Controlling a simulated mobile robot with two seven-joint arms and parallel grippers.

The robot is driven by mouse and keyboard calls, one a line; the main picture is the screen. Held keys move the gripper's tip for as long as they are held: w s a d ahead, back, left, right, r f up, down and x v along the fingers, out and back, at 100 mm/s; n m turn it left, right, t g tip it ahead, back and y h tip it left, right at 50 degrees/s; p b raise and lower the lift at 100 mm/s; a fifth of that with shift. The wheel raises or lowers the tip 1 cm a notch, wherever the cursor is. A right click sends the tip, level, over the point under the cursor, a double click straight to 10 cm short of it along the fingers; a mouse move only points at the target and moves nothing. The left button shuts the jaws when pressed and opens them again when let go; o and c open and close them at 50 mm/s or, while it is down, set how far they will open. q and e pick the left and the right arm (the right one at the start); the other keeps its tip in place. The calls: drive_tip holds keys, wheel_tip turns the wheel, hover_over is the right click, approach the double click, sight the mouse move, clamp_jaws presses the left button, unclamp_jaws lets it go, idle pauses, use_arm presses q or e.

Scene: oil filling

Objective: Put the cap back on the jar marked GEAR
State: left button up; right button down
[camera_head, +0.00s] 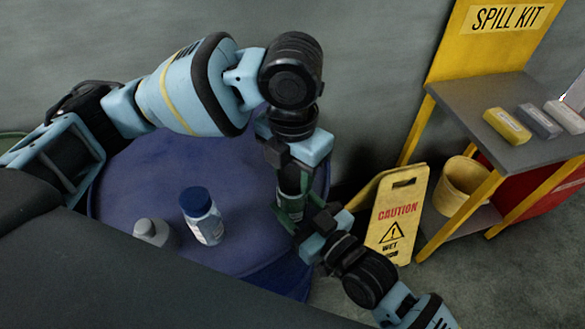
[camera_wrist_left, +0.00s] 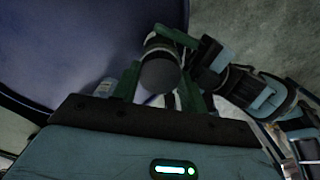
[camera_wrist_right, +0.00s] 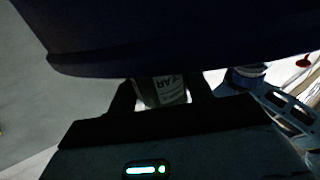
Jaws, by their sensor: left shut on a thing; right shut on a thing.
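The jar marked GEAR (camera_wrist_right: 165,90) shows in the right wrist view, its label between the dark fingers of my right gripper (camera_wrist_right: 160,98). My left gripper (camera_wrist_left: 162,85) is shut on a dark grey round cap (camera_wrist_left: 160,75), whose flat face shows between the green fingers in the left wrist view. In the head view my left gripper (camera_head: 291,190) points down over the drum's right side. My right gripper (camera_head: 303,213) meets it there from the lower right. The fingers hide most of the jar and cap, so I cannot tell whether the cap touches the jar's mouth.
A blue-capped jar (camera_head: 202,218) and a grey-topped jar (camera_head: 152,232) stand on the blue drum (camera_head: 240,190). A yellow caution sign (camera_head: 396,215), a yellow bucket (camera_head: 462,187) and a spill kit shelf (camera_head: 500,130) stand to the right.

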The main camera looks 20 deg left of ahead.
use_arm(q)
drive_tip(key=m, duration=0.2)
drive_tip(key=shift+m, duration=0.3)
drive_tip(key=o, duration=1)
drive_tip(key=shift+r, duration=0.1)
wheel_tip(320, 180, up, 12)
drive_tip(key=shift+f, duration=0.1)
use_arm(e)
drive_tip(key=c, duration=0.5)
unclamp_jaws()
drive_tip(key=shift+d, duration=0.15)
